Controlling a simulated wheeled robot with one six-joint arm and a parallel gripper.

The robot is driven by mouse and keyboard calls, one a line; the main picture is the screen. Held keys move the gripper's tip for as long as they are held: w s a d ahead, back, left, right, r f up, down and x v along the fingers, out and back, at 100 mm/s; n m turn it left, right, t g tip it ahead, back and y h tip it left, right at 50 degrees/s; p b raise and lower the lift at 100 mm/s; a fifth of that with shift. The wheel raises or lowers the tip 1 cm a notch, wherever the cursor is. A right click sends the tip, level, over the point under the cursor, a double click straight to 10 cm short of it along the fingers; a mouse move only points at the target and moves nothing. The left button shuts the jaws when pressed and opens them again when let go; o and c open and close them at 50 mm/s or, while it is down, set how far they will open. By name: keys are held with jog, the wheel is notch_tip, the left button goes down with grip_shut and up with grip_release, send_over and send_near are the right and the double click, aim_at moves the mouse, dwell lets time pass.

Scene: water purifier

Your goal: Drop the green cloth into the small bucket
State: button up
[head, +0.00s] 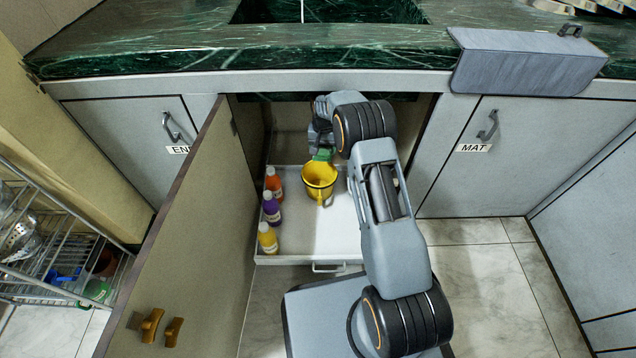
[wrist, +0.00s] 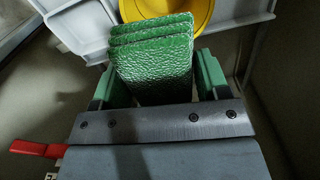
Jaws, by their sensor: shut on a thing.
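The green cloth (wrist: 152,55) is a folded, textured stack held between the two green fingers of my gripper (wrist: 155,80) in the wrist view. In the head view the cloth (head: 323,154) is a small green patch below my gripper, at the back rim of the bucket. The small yellow bucket (head: 319,176) stands on the white pull-out tray (head: 335,225) inside the open cabinet. In the wrist view part of the yellow bucket (wrist: 208,14) shows behind the cloth. My gripper is mostly hidden by my arm in the head view.
Orange (head: 273,182), purple (head: 271,207) and yellow (head: 267,238) bottles stand along the tray's left side. The open cabinet door (head: 190,240) is to the left, with a wire rack (head: 60,250) beyond it. The tray's right part is bare.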

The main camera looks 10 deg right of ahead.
jog(key=shift+w+d+f+b, duration=0.15)
jog(key=shift+d+f+b, duration=0.05)
jog(key=shift+f+b, duration=0.25)
notch_tip(320, 180, down, 5)
jog(key=b, duration=0.3)
jog(key=shift+a+r, duration=0.1)
jog(key=o, duration=0.9)
jog(key=shift+r, duration=0.1)
